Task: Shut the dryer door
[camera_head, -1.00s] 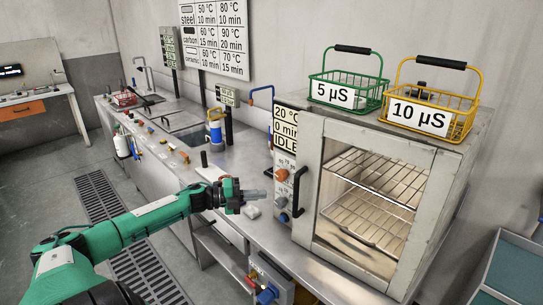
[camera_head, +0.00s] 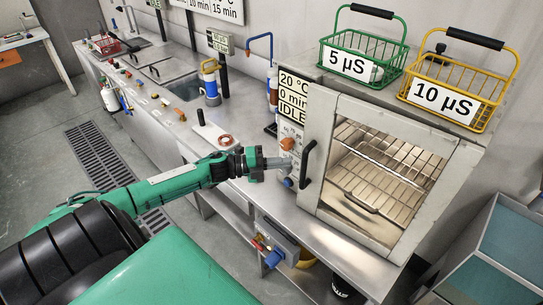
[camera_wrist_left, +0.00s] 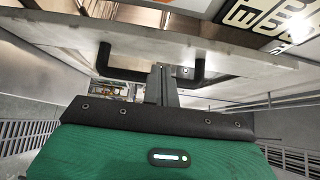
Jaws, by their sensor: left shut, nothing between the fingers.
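The dryer (camera_head: 420,205) stands on the steel bench, a pale metal box with wire racks showing through its front. Its door has a pale frame (camera_head: 321,150) and a dark bar handle (camera_head: 307,162) on the left side. My left gripper (camera_head: 286,163) is shut and empty, just left of the handle and in front of the control knobs. In the left wrist view its closed fingers (camera_wrist_left: 161,84) point toward the pale panel, between the two ends of the dark handle (camera_wrist_left: 118,68). My right gripper is out of view.
A green basket (camera_head: 360,47) and a yellow basket (camera_head: 458,78) stand on the dryer. The control panel (camera_head: 291,128) reads IDLE. Bottles, a sink and a red-ringed item (camera_head: 226,140) are along the bench to the left. A blue-topped unit (camera_head: 497,255) stands at right.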

